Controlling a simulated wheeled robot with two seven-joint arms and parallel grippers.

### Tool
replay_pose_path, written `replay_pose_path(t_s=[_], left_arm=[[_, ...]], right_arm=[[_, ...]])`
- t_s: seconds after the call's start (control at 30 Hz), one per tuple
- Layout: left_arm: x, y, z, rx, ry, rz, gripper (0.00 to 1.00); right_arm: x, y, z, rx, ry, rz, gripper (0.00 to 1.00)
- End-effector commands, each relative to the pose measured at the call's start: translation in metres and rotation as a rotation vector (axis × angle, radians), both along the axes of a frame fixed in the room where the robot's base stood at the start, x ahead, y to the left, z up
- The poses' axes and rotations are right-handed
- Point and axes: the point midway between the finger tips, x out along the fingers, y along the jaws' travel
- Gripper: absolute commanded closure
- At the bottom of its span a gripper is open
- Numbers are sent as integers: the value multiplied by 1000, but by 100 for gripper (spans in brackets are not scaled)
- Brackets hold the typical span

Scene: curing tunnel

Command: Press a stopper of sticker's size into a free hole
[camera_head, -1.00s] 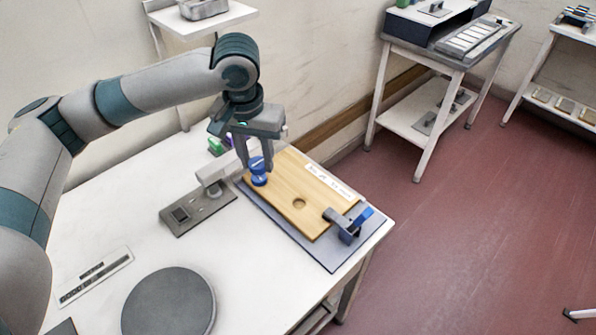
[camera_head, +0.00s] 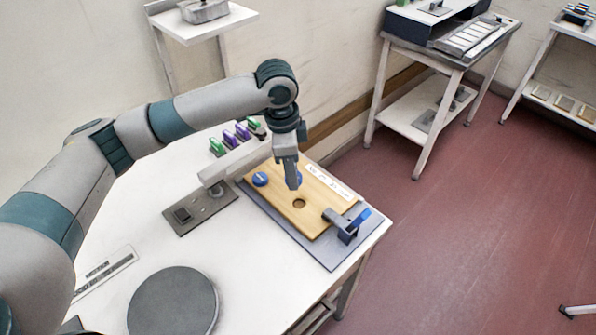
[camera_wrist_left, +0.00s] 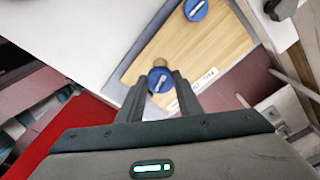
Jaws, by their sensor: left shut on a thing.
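My left gripper (camera_head: 293,184) is shut on a blue stopper (camera_wrist_left: 160,80), held above the wooden board (camera_head: 276,193). In the head view a finger hides most of this stopper, with a blue edge showing (camera_head: 300,177). A round hole (camera_head: 299,203) in the board looks empty; in the wrist view it shows partly behind the held stopper (camera_wrist_left: 161,62). Another blue stopper (camera_head: 260,179) sits in the board's left end and also shows in the wrist view (camera_wrist_left: 195,9). A white sticker (camera_head: 328,182) with small unreadable print lies along the board's far edge. My right gripper is not in view.
A clamp (camera_head: 347,224) with a blue handle holds the board's right end on a grey plate (camera_head: 318,252). A grey fixture (camera_head: 200,207) stands left of the board. Green and purple stoppers (camera_head: 229,139) stand behind. A dark disc (camera_head: 172,300) lies at front.

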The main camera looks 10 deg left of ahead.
Motion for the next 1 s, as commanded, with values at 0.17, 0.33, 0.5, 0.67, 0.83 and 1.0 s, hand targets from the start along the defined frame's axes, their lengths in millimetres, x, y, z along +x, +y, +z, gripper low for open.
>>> replay_pose_path(t_s=[0.17, 0.33, 0.5, 0.67, 0.83, 1.0], left_arm=[[2, -10, -9, -12, -4, -184, 89], [4, -14, -12, -16, -10, -263, 89], [4, -14, -13, -16, -10, -275, 89], [4, -14, -13, -16, -10, -273, 89], [4, -14, -14, -16, -10, -273, 89], [4, -14, -20, -16, -10, -272, 89]], right_arm=[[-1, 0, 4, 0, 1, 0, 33], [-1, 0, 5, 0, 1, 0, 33], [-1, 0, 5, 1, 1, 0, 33], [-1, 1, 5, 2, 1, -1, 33], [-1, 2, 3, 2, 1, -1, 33], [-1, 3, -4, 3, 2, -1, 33]])
